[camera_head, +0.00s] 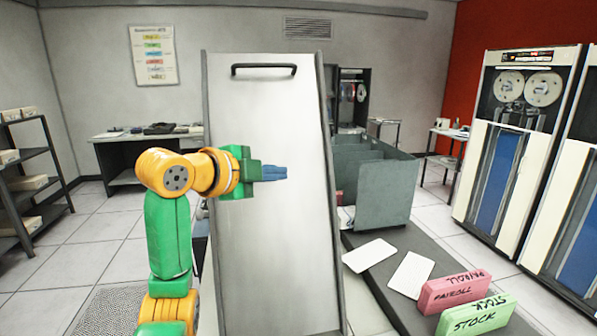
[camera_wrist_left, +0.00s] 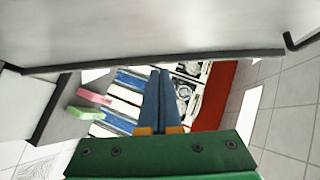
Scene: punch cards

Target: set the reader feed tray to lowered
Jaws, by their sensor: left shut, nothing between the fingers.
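The reader feed tray (camera_head: 275,200) is a large pale metal panel with dark side edges. It stands steeply upright, leaning slightly, in the middle of the head view. A black bar handle (camera_head: 264,68) is fixed near its top. In the left wrist view the tray (camera_wrist_left: 150,25) crosses the top, with part of a dark handle (camera_wrist_left: 303,41) at the right. My left gripper (camera_head: 286,173) is shut and empty, level with the middle of the panel and well below the handle. I cannot tell whether its blue fingertips (camera_wrist_left: 160,72) touch the panel. My right gripper is not in view.
A dark counter (camera_head: 440,262) to the right holds white cards (camera_head: 369,255), a pink block (camera_head: 455,291), a green block (camera_head: 475,318) and a grey-green divided bin (camera_head: 385,195). Tape cabinets (camera_head: 520,150) stand far right. A shelf (camera_head: 32,180) stands far left.

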